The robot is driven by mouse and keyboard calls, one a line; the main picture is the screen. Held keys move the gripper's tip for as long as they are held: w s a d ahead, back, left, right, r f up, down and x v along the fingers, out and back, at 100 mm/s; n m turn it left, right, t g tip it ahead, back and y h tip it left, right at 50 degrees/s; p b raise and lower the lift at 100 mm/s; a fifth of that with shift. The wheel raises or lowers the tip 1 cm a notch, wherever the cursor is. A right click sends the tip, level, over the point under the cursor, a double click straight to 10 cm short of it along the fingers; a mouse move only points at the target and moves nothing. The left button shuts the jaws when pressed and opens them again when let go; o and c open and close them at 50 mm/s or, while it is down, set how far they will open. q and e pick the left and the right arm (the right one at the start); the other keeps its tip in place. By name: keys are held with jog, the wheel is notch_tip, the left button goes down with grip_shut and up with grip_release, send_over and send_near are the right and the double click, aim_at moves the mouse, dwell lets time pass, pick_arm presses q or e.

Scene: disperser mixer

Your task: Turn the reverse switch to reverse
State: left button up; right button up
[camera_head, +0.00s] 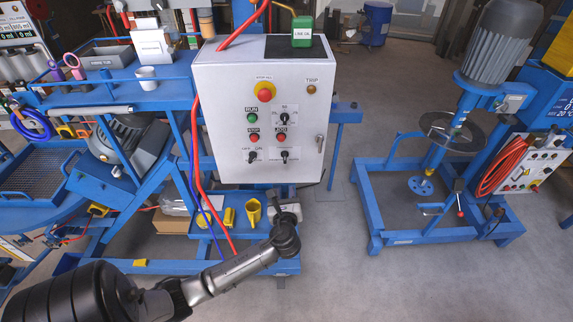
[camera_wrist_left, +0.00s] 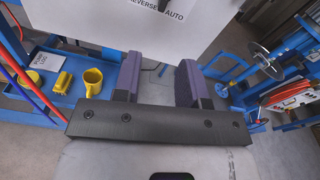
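The white control panel (camera_head: 262,115) stands upright in the middle of the head view. The reverse switch (camera_head: 284,155) is a small black knob at its lower right, too small there to read its setting. My right gripper is in neither view.
Other knobs and buttons sit close by, including a red button (camera_head: 281,137) and the lower-left switch (camera_head: 253,155). A red cable (camera_head: 197,150) runs down the panel's left side. A yellow cup (camera_head: 253,211) stands on the blue shelf below. A mixer stand (camera_head: 375,215) is at right.

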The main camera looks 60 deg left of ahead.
aim_at(285, 160)
pick_arm(q)
jog(key=w+a, duration=0.2)
jog(key=a, duration=0.2)
jog(key=w+a+m, duration=0.1)
jog(key=w+a, duration=0.2)
jog(key=a, duration=0.2)
jog(key=w+a+m+p, duration=0.1)
jog(key=w+a, duration=0.2)
jog(key=a, duration=0.1)
jog(key=shift+w+a+r+y, duration=0.1)
jog(key=shift+a+r+y, duration=0.05)
jog(key=shift+r+y, duration=0.25)
jog(key=shift+c, duration=0.4)
jog(key=c, duration=0.5)
